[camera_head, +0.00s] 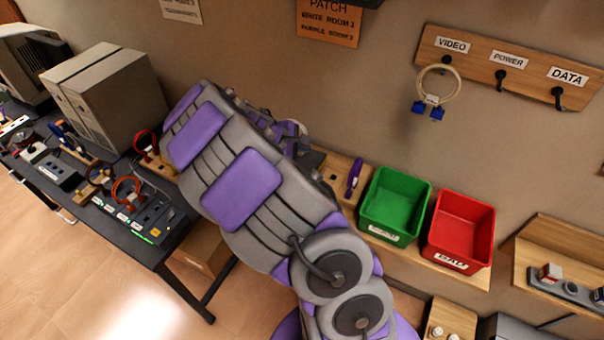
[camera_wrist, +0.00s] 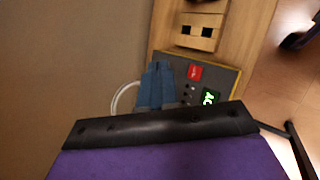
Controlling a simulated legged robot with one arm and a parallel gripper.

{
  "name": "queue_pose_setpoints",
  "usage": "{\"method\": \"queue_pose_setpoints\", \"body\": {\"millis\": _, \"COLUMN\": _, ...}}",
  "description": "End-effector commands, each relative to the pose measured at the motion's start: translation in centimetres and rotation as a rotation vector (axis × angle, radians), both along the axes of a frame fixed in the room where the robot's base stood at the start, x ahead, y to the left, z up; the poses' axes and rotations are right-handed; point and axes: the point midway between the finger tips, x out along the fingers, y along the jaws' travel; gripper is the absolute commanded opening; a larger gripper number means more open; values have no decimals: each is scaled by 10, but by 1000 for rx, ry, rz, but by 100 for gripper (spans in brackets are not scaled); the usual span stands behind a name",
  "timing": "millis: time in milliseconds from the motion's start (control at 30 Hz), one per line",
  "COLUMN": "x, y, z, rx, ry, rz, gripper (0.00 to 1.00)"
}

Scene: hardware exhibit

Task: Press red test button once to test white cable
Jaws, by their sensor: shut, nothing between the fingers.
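In the wrist view a dark tester box with a yellow edge lies on a wooden board. The red test button (camera_wrist: 195,72) is on its face, beside small dark dots and a green lit display (camera_wrist: 210,97) that is partly cut off. Blue connectors (camera_wrist: 156,85) stand at the box's left side, with a loop of white cable (camera_wrist: 123,98) beside them. My gripper (camera_wrist: 160,126), seen as a black bar and purple body, is shut and empty. It covers the lower part of the box; the red button shows beyond it, and I cannot tell whether anything touches.
A green bin (camera_head: 395,205) and a red bin (camera_head: 459,231) stand on the wooden shelf right of my arm. A pale cable with blue plugs (camera_head: 430,108) hangs from the VIDEO hook. The left table (camera_head: 150,258) holds cables and devices. A wooden block (camera_wrist: 201,30) sits beyond the tester.

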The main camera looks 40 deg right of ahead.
Motion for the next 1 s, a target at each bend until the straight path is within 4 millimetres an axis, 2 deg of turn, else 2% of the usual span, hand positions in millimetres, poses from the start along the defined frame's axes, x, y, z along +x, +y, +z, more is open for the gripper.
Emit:
{"method": "queue_pose_setpoints", "body": {"millis": 100, "x": 14, "y": -8, "z": -19, "rx": -4, "ry": 41, "rz": 64, "gripper": 0}}
{"method": "queue_pose_setpoints", "body": {"millis": 200, "x": 20, "y": -11, "z": -27, "rx": -7, "ry": 56, "rz": 92, "gripper": 0}}
{"method": "queue_pose_setpoints", "body": {"millis": 667, "x": 23, "y": -7, "z": -29, "rx": -12, "ry": 59, "rz": 103, "gripper": 0}}
{"method": "queue_pose_setpoints", "body": {"millis": 867, "x": 23, "y": -9, "z": -41, "rx": -9, "ry": 60, "rz": 103, "gripper": 0}}
{"method": "queue_pose_setpoints", "body": {"millis": 1000, "x": 22, "y": -10, "z": -56, "rx": -8, "ry": 60, "rz": 102, "gripper": 0}}
